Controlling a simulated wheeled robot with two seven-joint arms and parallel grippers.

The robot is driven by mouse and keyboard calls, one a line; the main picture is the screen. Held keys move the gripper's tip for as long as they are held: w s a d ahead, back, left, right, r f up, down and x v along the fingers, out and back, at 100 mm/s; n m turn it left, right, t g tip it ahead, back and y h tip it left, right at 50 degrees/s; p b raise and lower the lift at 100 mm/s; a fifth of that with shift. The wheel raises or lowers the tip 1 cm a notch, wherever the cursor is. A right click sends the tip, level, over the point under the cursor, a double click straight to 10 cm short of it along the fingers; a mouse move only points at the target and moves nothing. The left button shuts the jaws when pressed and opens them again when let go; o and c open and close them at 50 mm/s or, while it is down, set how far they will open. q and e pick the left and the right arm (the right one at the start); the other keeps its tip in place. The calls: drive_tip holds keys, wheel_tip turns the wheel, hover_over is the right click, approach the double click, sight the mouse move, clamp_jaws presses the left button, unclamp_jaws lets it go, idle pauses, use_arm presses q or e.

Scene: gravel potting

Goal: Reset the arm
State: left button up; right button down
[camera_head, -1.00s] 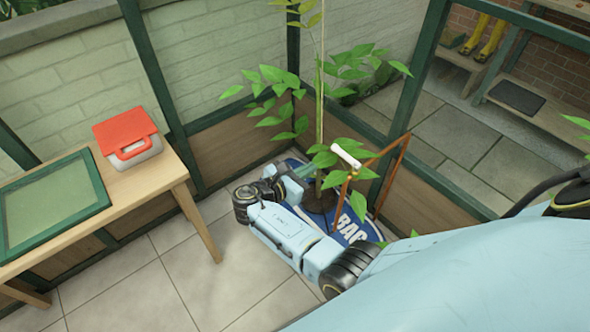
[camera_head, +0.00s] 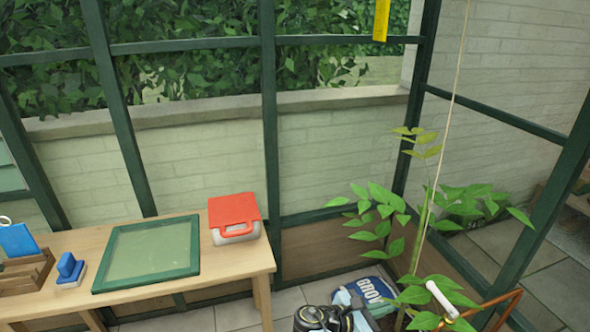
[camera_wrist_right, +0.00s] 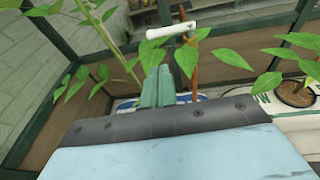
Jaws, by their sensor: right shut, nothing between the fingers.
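My right gripper (camera_head: 352,296) is at the bottom edge of the head view, beside the blue grow bag (camera_head: 374,289) and the leafy plant (camera_head: 420,245). Most of its arm is cut off by the frame. In the right wrist view its two green fingers (camera_wrist_right: 157,88) are together and empty, in front of the bag and a white-handled tool (camera_wrist_right: 170,32) with a copper-coloured frame. The tool's white handle also shows in the head view (camera_head: 441,299). Whether the fingers touch the plant or bag cannot be told. My left gripper is not in view.
A wooden table (camera_head: 225,262) on the left holds a red-lidded box (camera_head: 234,212), a green-framed panel (camera_head: 150,250) and a blue-handled block (camera_head: 69,268). Green greenhouse posts (camera_head: 268,120) stand behind.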

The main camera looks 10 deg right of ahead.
drive_tip(key=s+d+f+m+g+y, duration=0.2)
drive_tip(key=s+d+f+m+y, duration=0.2)
drive_tip(key=s+f+m+y, duration=0.8)
use_arm(q)
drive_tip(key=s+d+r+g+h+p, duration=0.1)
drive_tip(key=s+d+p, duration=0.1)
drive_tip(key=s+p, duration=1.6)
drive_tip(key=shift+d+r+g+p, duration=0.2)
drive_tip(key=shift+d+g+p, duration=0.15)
drive_tip(key=shift+p, duration=0.85)
use_arm(e)
drive_tip(key=s+a+f+m+y, duration=0.1)
drive_tip(key=s+a+f+m, duration=0.1)
drive_tip(key=s, duration=1.3)
drive_tip(key=s+a+f+m+y, duration=0.2)
drive_tip(key=s+a+m, duration=0.2)
drive_tip(key=s, duration=1.2)
